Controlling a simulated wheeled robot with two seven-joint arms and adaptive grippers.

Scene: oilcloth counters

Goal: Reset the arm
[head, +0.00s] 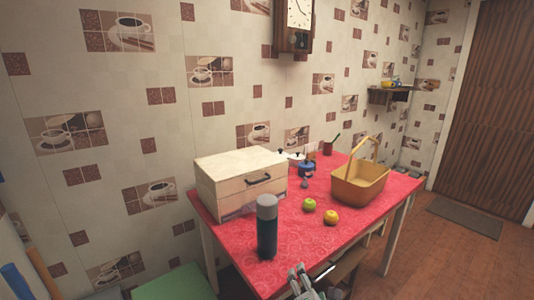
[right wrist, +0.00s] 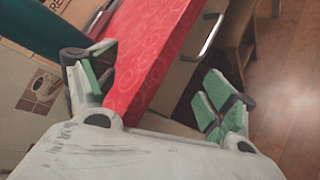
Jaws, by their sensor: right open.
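My right gripper (head: 302,281) is at the bottom of the head view, by the near edge of the red-covered table (head: 290,230). In the right wrist view my right gripper (right wrist: 155,82) has its green-padded fingers spread wide apart, with nothing between them. The table edge and a drawer front with a metal handle (right wrist: 210,34) lie beyond the fingers. My left gripper shows in neither view.
A dark bottle with a grey cap (head: 267,228) stands close to my right gripper. A wooden box (head: 225,185), yellow basket (head: 347,190), green apple (head: 309,205), orange fruit (head: 331,217) and blue pot (head: 306,170) are on the table. A green seat (head: 172,283) is at the lower left.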

